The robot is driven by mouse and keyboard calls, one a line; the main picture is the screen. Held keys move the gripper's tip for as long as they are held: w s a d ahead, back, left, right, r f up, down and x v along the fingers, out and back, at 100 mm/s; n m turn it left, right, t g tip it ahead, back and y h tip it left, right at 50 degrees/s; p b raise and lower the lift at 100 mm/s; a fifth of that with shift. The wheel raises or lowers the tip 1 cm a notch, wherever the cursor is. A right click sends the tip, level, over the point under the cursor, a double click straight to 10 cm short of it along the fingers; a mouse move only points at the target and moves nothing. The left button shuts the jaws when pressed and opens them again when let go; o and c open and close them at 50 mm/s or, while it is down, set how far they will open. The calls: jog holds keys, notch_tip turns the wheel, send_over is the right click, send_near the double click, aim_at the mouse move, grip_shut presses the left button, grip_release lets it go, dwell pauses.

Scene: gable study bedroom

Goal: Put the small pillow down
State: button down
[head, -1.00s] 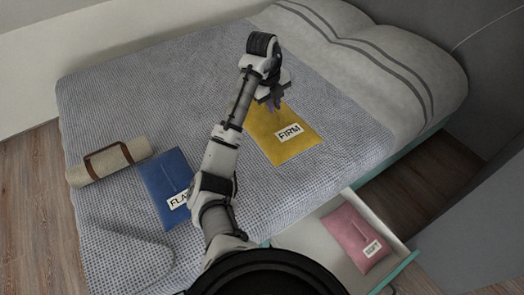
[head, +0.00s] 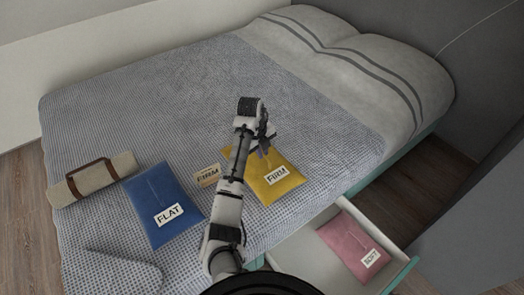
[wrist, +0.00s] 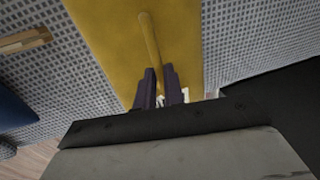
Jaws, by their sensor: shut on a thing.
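The small yellow pillow (head: 283,188), labelled FIRM, is at the middle of the bed's near side. My gripper (head: 262,151) is at its far end, with dark fingers shut on the raised ridge along its top. In the wrist view the yellow pillow (wrist: 100,30) spreads below the fingers (wrist: 158,75), with the ridge running between them. The pillow looks flat and level over the bed cover. I cannot tell whether its underside touches the bed. My gripper and arm hide part of its far and left edges.
A wooden FIRM plaque (head: 207,176) lies just left of the yellow pillow. Further left are a blue FLAT pillow (head: 155,190) and a strapped beige roll (head: 70,188). An open drawer (head: 290,247) at front right holds a pink pillow (head: 345,235). The bed's middle (head: 180,110) is clear.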

aim_at(257, 163)
jog(key=shift+f, duration=0.1)
jog(key=c, duration=1.5)
grip_release()
notch_tip(257, 163, up, 12)
jog(key=s+a+p, duration=0.1)
jog(key=p, duration=0.1)
jog(key=shift+s+a, duration=0.15)
jog(key=shift+a, duration=0.25)
